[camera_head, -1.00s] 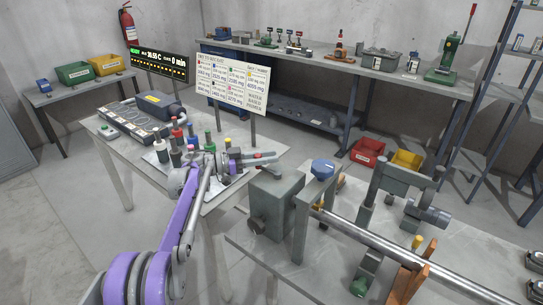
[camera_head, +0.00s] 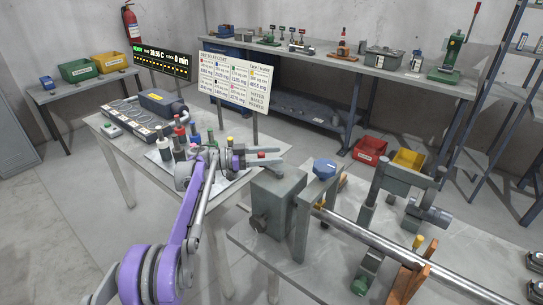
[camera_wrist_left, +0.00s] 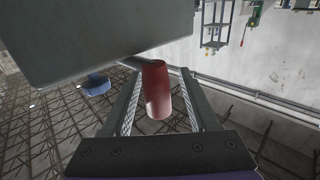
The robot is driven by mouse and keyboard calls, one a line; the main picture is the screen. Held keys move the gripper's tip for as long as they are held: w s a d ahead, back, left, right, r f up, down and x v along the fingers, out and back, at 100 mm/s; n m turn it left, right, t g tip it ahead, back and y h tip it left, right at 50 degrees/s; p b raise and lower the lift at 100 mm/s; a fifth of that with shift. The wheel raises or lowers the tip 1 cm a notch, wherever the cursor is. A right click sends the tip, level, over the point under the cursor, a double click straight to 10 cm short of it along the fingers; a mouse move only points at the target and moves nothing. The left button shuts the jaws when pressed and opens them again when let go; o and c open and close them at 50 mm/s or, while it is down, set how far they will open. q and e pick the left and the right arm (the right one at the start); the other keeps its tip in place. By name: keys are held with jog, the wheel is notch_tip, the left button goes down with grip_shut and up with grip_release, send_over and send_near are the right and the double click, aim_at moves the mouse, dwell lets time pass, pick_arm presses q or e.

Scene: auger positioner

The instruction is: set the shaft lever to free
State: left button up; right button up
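A red lever handle (camera_wrist_left: 157,90) on a thin grey rod comes out from the large grey housing (camera_wrist_left: 105,30) in the left wrist view. My left gripper (camera_wrist_left: 160,80) is open, with one finger on each side of the handle. Gaps show between the handle and both fingers. In the head view, my left gripper (camera_head: 268,157) is just left of the grey housing (camera_head: 277,203), and a small red part (camera_head: 262,155) shows at its fingers. A blue knob (camera_head: 324,168) tops the post beside the housing; a blue round part (camera_wrist_left: 97,85) shows in the wrist view. My right gripper is not in view.
A long steel shaft (camera_head: 400,252) runs right from the housing over the grey bench. A table (camera_head: 125,160) with several bottles (camera_head: 181,138) stands left, under my left arm. A sign board (camera_head: 232,84) stands behind it. Red (camera_head: 370,150) and yellow (camera_head: 407,160) bins sit behind the bench.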

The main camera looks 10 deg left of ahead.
pick_arm(q)
jog(key=shift+a, duration=0.15)
jog(key=v, duration=1)
jog(key=shift+s+a, duration=0.15)
jog(key=shift+a, duration=0.15)
